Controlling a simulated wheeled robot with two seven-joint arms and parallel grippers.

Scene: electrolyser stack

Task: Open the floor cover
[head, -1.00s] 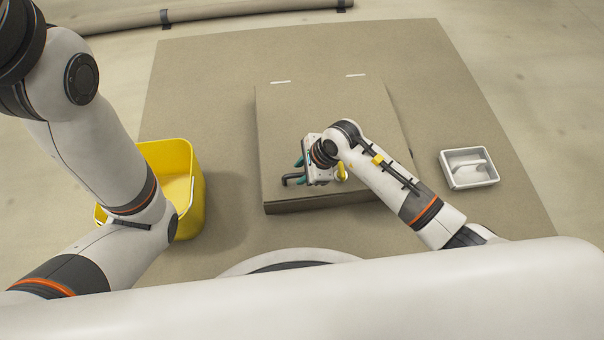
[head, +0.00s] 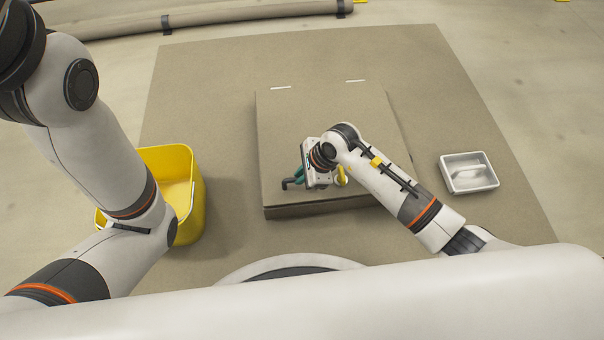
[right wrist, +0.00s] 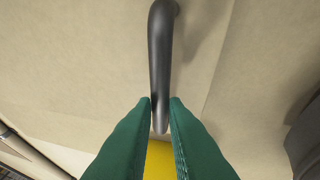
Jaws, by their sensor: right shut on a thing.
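The floor cover (head: 285,130) is a beige square slab in the middle of the head view, with two white strips at its far edge. Its front side shows as a darker band; I cannot tell whether it is lifted. A black bar handle (head: 289,184) is near its front left. In the right wrist view the handle (right wrist: 160,45) runs down between the green fingers. My right gripper (head: 299,176) is shut on the handle, and its fingers (right wrist: 160,104) hide part of it. My left arm is at the left; its gripper is not in view.
A yellow bucket (head: 190,215) stands left of the cover, beside my left arm. A white tray (head: 469,185) is to the right. A long rolled tube (head: 215,22) lies at the back.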

